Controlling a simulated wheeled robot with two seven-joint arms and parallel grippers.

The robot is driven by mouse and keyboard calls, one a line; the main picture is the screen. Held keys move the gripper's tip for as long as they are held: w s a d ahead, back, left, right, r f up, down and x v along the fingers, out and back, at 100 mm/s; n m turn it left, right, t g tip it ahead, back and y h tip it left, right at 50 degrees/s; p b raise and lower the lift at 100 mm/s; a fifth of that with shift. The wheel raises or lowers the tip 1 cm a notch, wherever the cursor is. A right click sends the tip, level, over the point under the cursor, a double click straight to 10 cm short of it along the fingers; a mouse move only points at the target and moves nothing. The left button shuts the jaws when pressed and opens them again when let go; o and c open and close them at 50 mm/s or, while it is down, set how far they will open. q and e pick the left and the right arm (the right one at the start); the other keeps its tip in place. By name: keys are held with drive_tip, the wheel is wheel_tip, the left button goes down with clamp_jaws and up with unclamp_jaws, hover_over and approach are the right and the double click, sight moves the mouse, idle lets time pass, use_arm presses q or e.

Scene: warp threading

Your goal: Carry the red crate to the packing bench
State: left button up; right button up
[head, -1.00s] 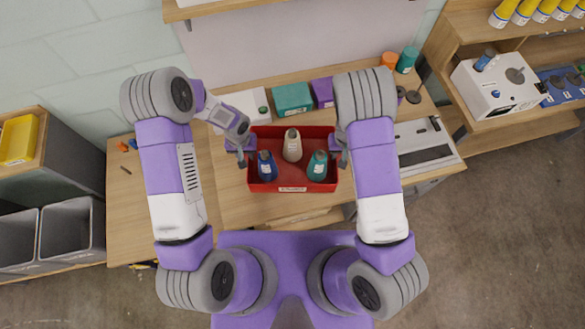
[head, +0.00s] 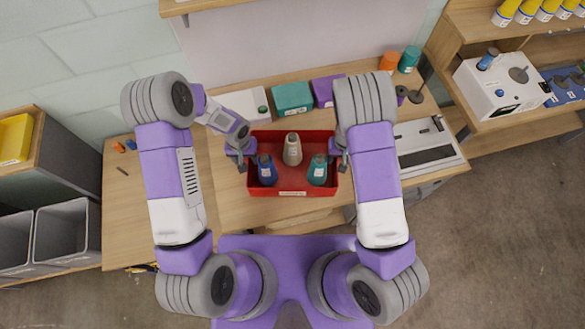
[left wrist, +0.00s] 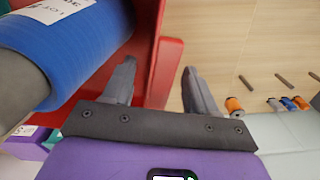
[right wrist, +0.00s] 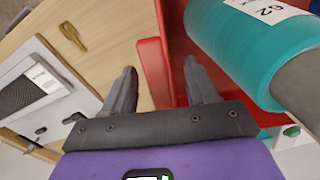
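The red crate (head: 292,193) sits on the wooden bench and holds a blue bottle (head: 266,171), a beige bottle (head: 292,150) and a teal bottle (head: 317,170). My left gripper (head: 243,160) is at its left side. In the left wrist view its open fingers (left wrist: 160,88) stand on either side of the red wall (left wrist: 163,60), apart from it. My right gripper (head: 340,158) is at the right side. In the right wrist view its open fingers (right wrist: 160,88) likewise straddle the wall (right wrist: 152,65). The exact finger clearance is hard to judge.
A teal box (head: 292,97), a purple box (head: 326,91) and a white box (head: 244,104) stand behind the crate. A grey-white device (head: 425,148) is to its right. The bench (head: 135,210) is mostly clear at left. Grey bins (head: 62,230) stand further left.

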drive_tip(key=shift+r, duration=0.2)
use_arm(q)
wheel_tip(320, 180, up, 12)
use_arm(e)
wheel_tip(320, 180, up, 12)
drive_tip(key=shift+f, duration=0.2)
idle(0.5)
idle(0.5)
